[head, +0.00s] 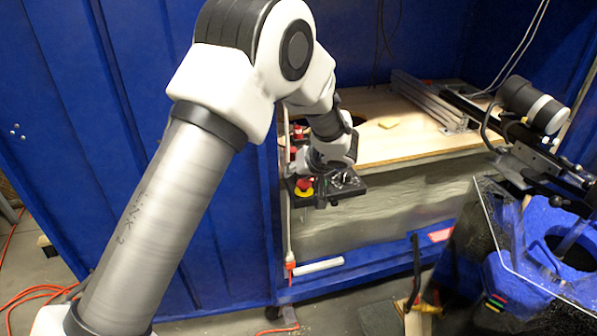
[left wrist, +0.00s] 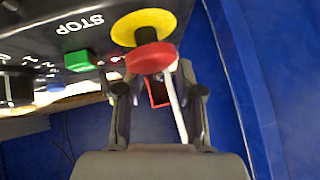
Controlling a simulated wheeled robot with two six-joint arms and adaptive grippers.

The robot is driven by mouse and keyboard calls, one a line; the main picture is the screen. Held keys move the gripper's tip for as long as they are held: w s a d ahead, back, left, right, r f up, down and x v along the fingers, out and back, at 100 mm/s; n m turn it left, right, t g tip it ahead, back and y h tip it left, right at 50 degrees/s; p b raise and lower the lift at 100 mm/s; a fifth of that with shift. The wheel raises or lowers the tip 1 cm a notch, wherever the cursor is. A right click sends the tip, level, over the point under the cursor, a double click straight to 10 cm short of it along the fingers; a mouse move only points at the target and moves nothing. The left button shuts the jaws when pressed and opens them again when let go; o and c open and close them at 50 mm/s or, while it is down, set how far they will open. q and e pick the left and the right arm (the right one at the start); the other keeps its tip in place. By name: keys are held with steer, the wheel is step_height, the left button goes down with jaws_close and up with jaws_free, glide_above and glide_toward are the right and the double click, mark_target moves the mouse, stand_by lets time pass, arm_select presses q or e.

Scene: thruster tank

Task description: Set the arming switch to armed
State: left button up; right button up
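A dark control box (head: 345,187) hangs at the tank's front left corner. It carries a red stop button on a yellow disc (head: 304,187). In the left wrist view the box's panel (left wrist: 35,28) shows upside-down STOP lettering, a green button (left wrist: 80,61) and a dark knob (left wrist: 14,88) cut by the left edge. I cannot tell for sure which control is the arming switch. My left gripper (left wrist: 160,92) is open, its fingers apart, with the red stop button (left wrist: 150,58) just past the fingertips. I cannot tell whether they touch. My right gripper is out of view.
A white rod (left wrist: 176,105) and a small red-edged object (left wrist: 158,93) show between the fingers. The tank (head: 395,200) has a wooden top (head: 420,140). Blue walls (head: 80,100) stand left and behind. A dark mount with a cylinder (head: 533,104) is at right.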

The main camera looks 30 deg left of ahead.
arm_select(q)
steer(key=shift+d, duration=0.1)
steer(key=v, duration=1.2)
